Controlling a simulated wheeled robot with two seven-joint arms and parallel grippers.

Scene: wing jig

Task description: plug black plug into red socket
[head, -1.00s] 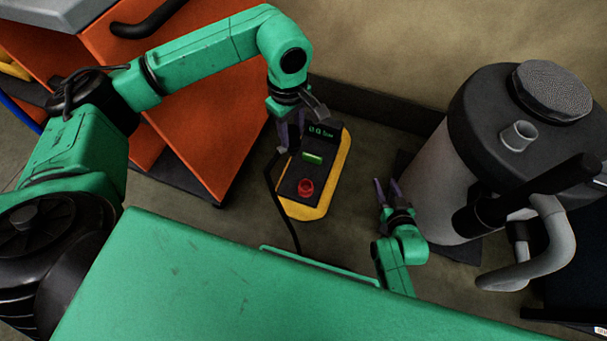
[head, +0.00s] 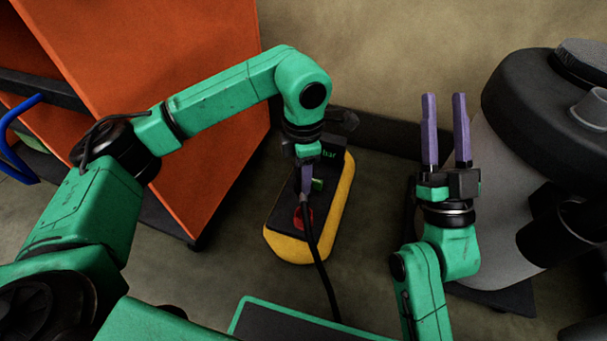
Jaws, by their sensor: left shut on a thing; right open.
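My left gripper (head: 306,180) hangs over the yellow-edged black box in the head view, its purple fingers shut on the black plug (head: 304,200). The plug is mostly hidden by the fingers. Its black cable (head: 321,266) runs down toward the lower edge of the picture. The red socket (head: 298,218) is on the near part of the box, just below the plug in the picture and partly covered by the cable. I cannot tell whether plug and socket touch. My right gripper (head: 446,105) is open and empty, fingers pointing up, to the right of the box.
The yellow-edged box (head: 288,250) also carries a green display (head: 328,155) and a green part (head: 318,184). An orange cabinet (head: 170,70) stands at the left. A large grey and black tank (head: 505,190) stands at the right. Bare floor lies around the box.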

